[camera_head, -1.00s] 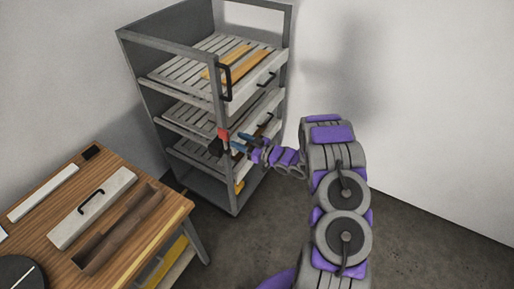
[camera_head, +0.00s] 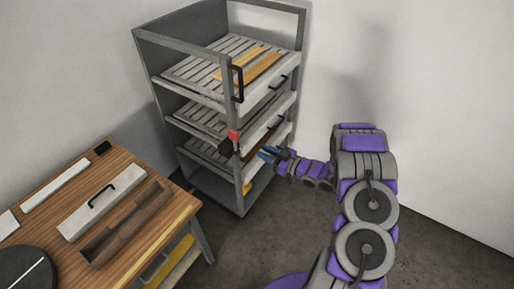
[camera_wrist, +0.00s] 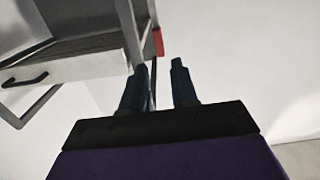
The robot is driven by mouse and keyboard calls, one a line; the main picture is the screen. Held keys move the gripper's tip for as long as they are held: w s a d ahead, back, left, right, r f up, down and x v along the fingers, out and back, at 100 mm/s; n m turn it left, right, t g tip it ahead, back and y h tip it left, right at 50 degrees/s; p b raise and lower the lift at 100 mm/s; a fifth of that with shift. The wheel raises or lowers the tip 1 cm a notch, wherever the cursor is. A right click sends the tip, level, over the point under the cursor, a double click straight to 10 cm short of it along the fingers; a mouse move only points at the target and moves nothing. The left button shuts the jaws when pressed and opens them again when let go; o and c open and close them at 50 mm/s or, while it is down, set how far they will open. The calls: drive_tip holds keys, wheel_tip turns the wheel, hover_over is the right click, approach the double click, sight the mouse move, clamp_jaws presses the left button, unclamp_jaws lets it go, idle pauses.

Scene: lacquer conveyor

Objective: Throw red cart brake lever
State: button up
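The red brake lever (camera_head: 233,136) is a small red piece on the front right post of the grey cart (camera_head: 222,110). The lever's far side is hidden.
The cart has slatted shelves with orange-brown strips (camera_head: 250,66) on the top one, and a black handle (camera_head: 238,83) on the post. A wooden table (camera_head: 178,212) stands at left front. A white wall is behind; grey floor (camera_head: 250,235) is open between.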

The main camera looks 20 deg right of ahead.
drive_tip(key=a+f+g+h, duration=0.1)
drive_tip(key=a+f+g, duration=0.1)
drive_tip(key=f, duration=0.2)
drive_tip(key=a+f+g, duration=0.2)
drive_tip(key=a+f, duration=0.1)
drive_tip(key=f, duration=0.2)
drive_tip(key=w+a+f+g+h+b, duration=0.1)
drive_tip(key=a+f+g, duration=0.1)
drive_tip(key=a+f, duration=0.1)
drive_tip(key=shift+a+f+n+h, duration=0.2)
drive_tip(key=shift+f+n+h, duration=0.15)
drive_tip(key=shift+f, duration=0.35)
clamp_jaws()
drive_tip(key=m+t+h+b, duration=0.25)
drive_tip(key=h+b, duration=0.25)
drive_tip(key=h, duration=1.8)
approach(232, 136)
drive_tip(key=shift+n+t, duration=0.25)
drive_tip(key=shift+n, duration=0.25)
drive_tip(key=b+x, duration=0.1)
drive_tip(key=x, duration=0.5)
drive_tip(key=shift+w+d+b, duration=0.1)
drive_tip(key=shift+d+b, duration=0.3)
drive_tip(key=shift+d, duration=0.05)
